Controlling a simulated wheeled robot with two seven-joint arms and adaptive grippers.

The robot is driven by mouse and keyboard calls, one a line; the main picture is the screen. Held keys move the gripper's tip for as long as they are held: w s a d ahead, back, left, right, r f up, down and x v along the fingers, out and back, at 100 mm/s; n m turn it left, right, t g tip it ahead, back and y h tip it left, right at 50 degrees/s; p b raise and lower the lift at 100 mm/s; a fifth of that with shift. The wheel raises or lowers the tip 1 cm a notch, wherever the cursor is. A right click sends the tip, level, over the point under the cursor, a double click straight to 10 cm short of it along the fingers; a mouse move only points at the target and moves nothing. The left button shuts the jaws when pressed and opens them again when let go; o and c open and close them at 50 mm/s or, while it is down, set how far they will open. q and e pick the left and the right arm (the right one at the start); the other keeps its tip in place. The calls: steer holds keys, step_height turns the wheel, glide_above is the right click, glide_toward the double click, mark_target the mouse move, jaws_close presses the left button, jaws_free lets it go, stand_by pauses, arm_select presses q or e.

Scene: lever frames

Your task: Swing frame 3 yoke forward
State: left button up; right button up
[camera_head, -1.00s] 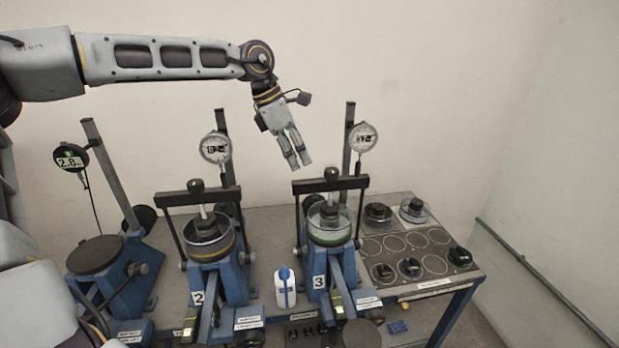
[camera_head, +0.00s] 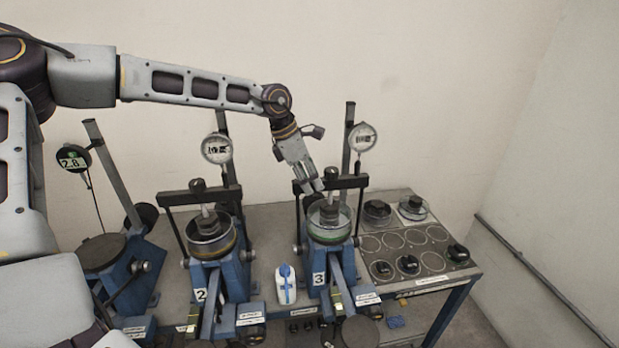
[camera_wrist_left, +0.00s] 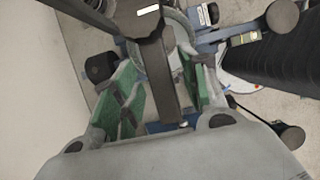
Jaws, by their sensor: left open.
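Frame 3 (camera_head: 319,280) is a blue lever frame with a "3" label. Its black yoke (camera_head: 350,183) stands upright, with its crossbar over a round cell with a green band (camera_head: 330,238). In the left wrist view, the open green-padded fingers (camera_wrist_left: 165,98) lie on either side of the dark yoke bar (camera_wrist_left: 160,75). I cannot tell whether they touch it. My right gripper is not in view.
Frame 2 (camera_head: 201,296) with its own yoke (camera_head: 180,198) stands to the left. A white bottle (camera_head: 286,285) sits between the frames. A dial gauge (camera_head: 362,137) on a post rises behind frame 3. A tray of dark weights (camera_head: 437,264) lies to the right.

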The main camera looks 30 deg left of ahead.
arm_select(q)
steer(key=shift+c, duration=0.3)
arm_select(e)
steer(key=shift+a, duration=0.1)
arm_select(q)
jaws_close()
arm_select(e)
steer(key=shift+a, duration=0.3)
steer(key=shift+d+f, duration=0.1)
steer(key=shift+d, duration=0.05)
